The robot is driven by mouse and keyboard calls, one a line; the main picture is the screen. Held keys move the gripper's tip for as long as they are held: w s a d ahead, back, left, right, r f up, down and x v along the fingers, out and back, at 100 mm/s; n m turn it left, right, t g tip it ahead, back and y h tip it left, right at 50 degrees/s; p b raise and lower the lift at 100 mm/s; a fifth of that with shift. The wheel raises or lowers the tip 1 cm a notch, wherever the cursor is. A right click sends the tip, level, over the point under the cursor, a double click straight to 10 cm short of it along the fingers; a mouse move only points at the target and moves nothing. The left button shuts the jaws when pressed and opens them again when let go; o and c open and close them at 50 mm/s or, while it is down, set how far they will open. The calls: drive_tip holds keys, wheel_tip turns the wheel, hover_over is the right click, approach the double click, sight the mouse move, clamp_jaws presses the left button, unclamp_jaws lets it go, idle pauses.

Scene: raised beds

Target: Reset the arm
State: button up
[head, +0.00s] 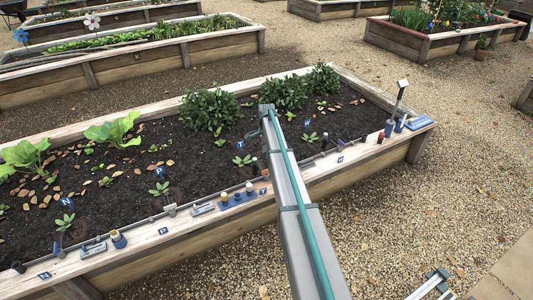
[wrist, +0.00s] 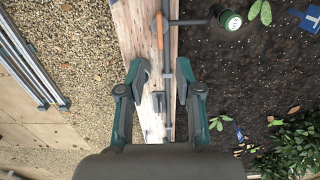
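My gripper (wrist: 161,78) shows in the wrist view with its two dark green and grey fingers spread apart. Nothing is held between them. It hangs over the wooden rim (wrist: 132,20) of a raised bed, with a slim grey bar and a small grey piece (wrist: 158,102) visible below the gap. I cannot tell the exact height above the rim. In the head view my grey arm with a teal strip reaches from the bottom over the front rim of the bed; the gripper cannot be made out there.
Leafy plants (head: 209,110) and blue tags stand in the soil. A green-and-white round object (wrist: 230,19) lies beside the rim.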

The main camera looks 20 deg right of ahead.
idle(0.3)
drive_tip(key=s+a+f+n+g+p, duration=0.1)
drive_tip(key=s+a+f+n, duration=0.4)
drive_tip(key=s, duration=0.7)
drive_tip(key=s+a+f+n+p, duration=0.1)
drive_tip(key=s+a+f+n, duration=0.4)
drive_tip(key=s, duration=0.6)
drive_tip(key=s+a+f+n+g+p, duration=0.1)
drive_tip(key=s+a+f+n, duration=0.2)
drive_tip(key=s+a+f, duration=0.65)
drive_tip(key=s+a+n+g+p, duration=0.1)
drive_tip(key=s+a+n+g, duration=0.1)
drive_tip(key=s, duration=1.7)
drive_tip(key=s+a+r+n+g+p, duration=0.1)
drive_tip(key=s+a, duration=0.4)
drive_tip(key=s, duration=1.4)
drive_tip(key=shift+r+n+g+p, duration=0.2)
drive_tip(key=shift+n+g+p, duration=0.45)
drive_tip(key=shift+g, duration=0.25)
drive_tip(key=shift+w, duration=0.1)
